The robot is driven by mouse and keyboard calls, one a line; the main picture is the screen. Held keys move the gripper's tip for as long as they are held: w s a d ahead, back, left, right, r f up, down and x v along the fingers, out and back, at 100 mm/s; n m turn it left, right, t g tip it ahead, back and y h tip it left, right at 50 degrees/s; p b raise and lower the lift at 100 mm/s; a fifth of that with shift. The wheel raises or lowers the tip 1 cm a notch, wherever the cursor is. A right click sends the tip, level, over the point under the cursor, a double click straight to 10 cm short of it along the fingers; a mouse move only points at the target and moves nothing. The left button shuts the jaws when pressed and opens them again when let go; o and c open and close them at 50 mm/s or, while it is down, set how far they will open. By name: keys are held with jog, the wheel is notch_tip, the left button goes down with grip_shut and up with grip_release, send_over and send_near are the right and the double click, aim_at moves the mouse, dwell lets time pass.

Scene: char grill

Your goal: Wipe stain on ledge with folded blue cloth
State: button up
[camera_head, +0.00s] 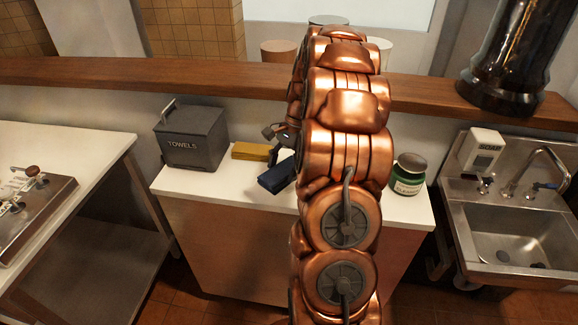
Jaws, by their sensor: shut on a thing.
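The folded blue cloth (277,177) is a dark blue block at the white counter, left of my copper arm. My gripper (288,160) is partly hidden behind the arm; its dark parts show just above the cloth, and it is shut on the cloth. I cannot tell whether the cloth touches the counter or is slightly above it. A brown wooden ledge (190,75) runs along the wall behind the counter. No stain shows on its visible parts; my arm covers its middle.
On the white counter (215,188) stand a grey towels box (190,138), a folded yellow cloth (252,151) and a green jar (408,175). A steel sink (508,235) with a soap dispenser (481,150) is at right. A dark glossy cylinder (508,60) stands on the ledge.

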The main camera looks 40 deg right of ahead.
aim_at(285, 197)
jog(key=shift+s+d+r+m, duration=0.15)
jog(key=shift+s+d+m, duration=0.35)
jog(key=shift+s+d, duration=0.1)
jog(key=shift+t, duration=0.3)
jog(key=shift+f+b, duration=0.75)
jog(key=shift+f, duration=3)
jog(key=shift+d+f, duration=0.15)
jog(key=shift+f, duration=0.2)
jog(key=shift+c, duration=0.4)
jog(key=shift+w+d+p, duration=0.3)
jog(key=shift+w+d, duration=0.3)
jog(key=shift+d, duration=0.05)
jog(key=shift+c, duration=0.7)
jog(key=shift+w+d, duration=0.6)
jog(key=shift+d, duration=0.25)
jog(key=shift+r+p, duration=0.15)
jog(key=shift+p, duration=0.25)
jog(key=shift+s+a+f+b, duration=0.2)
jog(key=shift+s+a+b, duration=0.15)
jog(key=shift+s+a, duration=0.5)
jog(key=shift+a, duration=0.25)
jog(key=shift+s+a, duration=0.25)
jog(key=shift+a, duration=0.2)
jog(key=shift+s+a+r, duration=0.1)
jog(key=shift+r, duration=1.1)
jog(key=shift+r+p, duration=0.55)
jog(key=shift+r, duration=2.45)
